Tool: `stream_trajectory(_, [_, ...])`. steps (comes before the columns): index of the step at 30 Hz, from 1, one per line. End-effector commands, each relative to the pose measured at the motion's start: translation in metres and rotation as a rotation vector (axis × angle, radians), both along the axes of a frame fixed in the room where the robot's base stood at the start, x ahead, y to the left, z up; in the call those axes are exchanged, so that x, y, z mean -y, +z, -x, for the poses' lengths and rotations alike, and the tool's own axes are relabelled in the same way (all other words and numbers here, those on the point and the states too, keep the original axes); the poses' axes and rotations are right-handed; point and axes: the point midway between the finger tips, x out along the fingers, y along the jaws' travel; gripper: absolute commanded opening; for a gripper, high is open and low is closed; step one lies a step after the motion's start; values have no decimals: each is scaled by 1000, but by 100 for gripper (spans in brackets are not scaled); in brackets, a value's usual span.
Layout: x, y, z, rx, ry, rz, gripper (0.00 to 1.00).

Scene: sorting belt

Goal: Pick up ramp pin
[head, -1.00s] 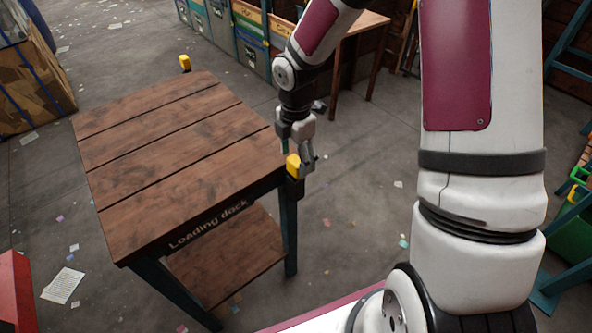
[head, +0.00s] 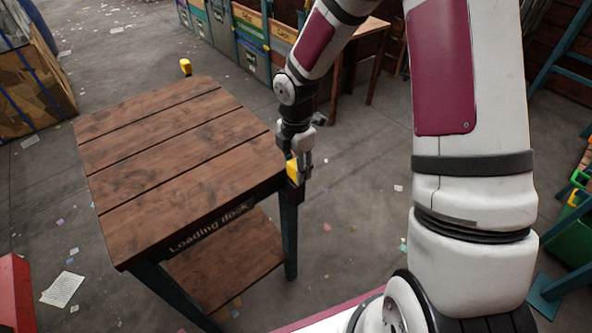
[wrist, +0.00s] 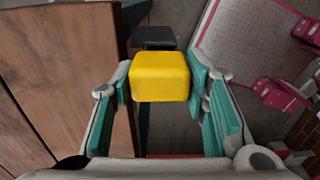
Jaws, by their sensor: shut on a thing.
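The ramp pin is a yellow block-shaped piece (head: 293,171) at the near right corner of the wooden table marked "Loading dock" (head: 150,150). In the wrist view the yellow pin head (wrist: 160,77) sits between the teal finger pads. My gripper (head: 300,170) is shut on it, with a pad touching each side. A dark holder (head: 296,190) shows below the pin at the table corner. How much of the pin is inside the holder is hidden. A second yellow pin (head: 186,67) stands at the table's far corner.
The tabletop is bare, with a lower shelf (head: 220,265) beneath. Labelled bins (head: 245,40) line the back. A red object (head: 15,290) stands at the lower left. Scraps of paper litter the floor, which is otherwise clear right of the table.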

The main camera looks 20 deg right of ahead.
Motion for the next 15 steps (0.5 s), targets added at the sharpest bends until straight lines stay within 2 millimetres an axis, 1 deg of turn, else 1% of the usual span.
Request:
stream_trajectory(5, [0,9,-1,3,-2,0,3])
stream_trajectory(8, [1,20,-1,4,-2,1,3])
stream_trajectory(11, [1,35,-1,5,-2,0,3])
stream_trajectory(15, [1,60,-1,5,-2,0,3])
